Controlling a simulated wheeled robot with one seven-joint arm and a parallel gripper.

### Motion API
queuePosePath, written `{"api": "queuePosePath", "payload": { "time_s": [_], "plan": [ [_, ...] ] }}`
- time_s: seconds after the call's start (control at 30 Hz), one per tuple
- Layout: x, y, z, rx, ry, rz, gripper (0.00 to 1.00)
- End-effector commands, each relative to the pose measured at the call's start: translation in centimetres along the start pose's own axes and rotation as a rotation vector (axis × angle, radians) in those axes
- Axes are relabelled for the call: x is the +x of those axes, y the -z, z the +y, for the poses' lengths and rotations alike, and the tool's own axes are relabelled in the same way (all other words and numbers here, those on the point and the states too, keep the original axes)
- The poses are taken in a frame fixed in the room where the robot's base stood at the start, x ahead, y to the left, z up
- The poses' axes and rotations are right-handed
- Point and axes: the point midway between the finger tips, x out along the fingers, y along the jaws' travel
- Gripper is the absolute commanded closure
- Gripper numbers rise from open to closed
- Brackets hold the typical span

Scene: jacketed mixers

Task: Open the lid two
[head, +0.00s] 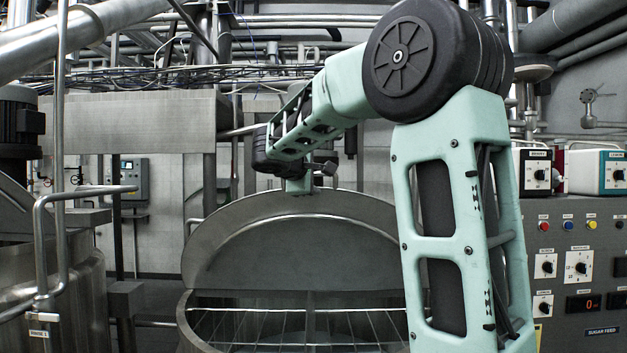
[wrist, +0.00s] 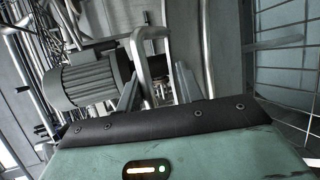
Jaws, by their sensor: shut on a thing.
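A grey metal lid (head: 290,245) stands raised and steeply tilted at the back of the round mixer vat (head: 192,318) in the head view. The vat's mouth shows below it, with a wire grid (head: 260,325) across it. My gripper (wrist: 157,92) is shut on a bent metal bar handle (wrist: 150,50), which passes between its two fingers in the wrist view. In the head view my gripper (head: 299,184) is at the lid's upper edge; its fingertips and the handle are too small to make out there.
Another steel vessel (head: 75,300) with bent pipe rails stands at the left. A control panel (head: 580,260) with knobs and buttons is at the right. Pipes and cable trays run behind and above. A grey motor (wrist: 85,82) is near my gripper in the wrist view.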

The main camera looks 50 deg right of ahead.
Motion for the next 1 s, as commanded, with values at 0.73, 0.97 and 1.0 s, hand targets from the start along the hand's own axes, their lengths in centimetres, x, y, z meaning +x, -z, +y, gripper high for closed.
{"api": "queuePosePath", "payload": {
  "time_s": [0.73,0.97,1.0],
  "plan": [
    [-2.8,0.2,-0.9,0.0,0.005,0.005,0.66],
    [-8.2,0.2,-0.9,0.0,0.004,0.004,0.66],
    [-9.1,0.2,-0.9,-0.001,0.004,0.004,0.66]
  ]
}}
